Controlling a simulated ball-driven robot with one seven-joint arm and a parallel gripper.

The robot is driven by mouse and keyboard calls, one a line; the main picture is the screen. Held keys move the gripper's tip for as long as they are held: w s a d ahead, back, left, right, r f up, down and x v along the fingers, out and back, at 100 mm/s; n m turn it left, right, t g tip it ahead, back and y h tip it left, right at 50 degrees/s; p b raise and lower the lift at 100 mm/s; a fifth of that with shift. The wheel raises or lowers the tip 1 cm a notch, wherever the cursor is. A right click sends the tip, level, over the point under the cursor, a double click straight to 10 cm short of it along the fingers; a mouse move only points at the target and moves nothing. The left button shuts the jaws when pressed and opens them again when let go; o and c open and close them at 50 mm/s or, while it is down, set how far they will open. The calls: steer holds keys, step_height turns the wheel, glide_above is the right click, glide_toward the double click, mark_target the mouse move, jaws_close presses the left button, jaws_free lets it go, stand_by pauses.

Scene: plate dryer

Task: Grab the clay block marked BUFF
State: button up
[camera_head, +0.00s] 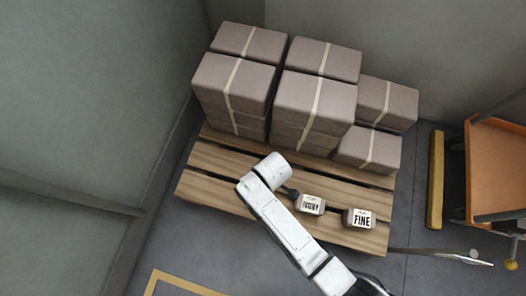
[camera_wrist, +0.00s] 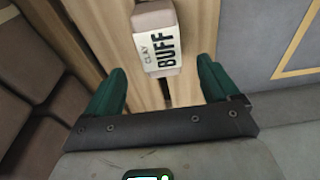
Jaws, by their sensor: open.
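The clay block marked BUFF (camera_wrist: 155,40) shows in the wrist view at top centre, resting on the wooden pallet. In the head view my white arm reaches over the pallet, and my gripper is mostly hidden. A small labelled block (camera_head: 310,204) lies beside it; I cannot tell whether it is the BUFF one.
A block marked FINE (camera_head: 359,218) lies at the pallet's right front. Large strapped packs (camera_head: 315,103) are stacked at the back of the pallet (camera_head: 220,190). An orange cart (camera_head: 495,165) and a yellow bar (camera_head: 435,180) stand to the right. Floor at lower left is clear.

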steer(key=f, duration=0.1)
steer(key=f+b, duration=0.1)
steer(key=f, duration=0.1)
steer(key=shift+w+a+f, duration=0.1)
steer(key=shift+a+f, duration=0.15)
steer(key=shift+f, duration=0.15)
step_height(320, 180, down, 5)
steer(key=b, duration=0.4)
steer(key=shift+a+f, duration=0.1)
steer(key=c, duration=1.5)
steer(key=shift+c, duration=0.4)
steer(key=shift+r, duration=0.2)
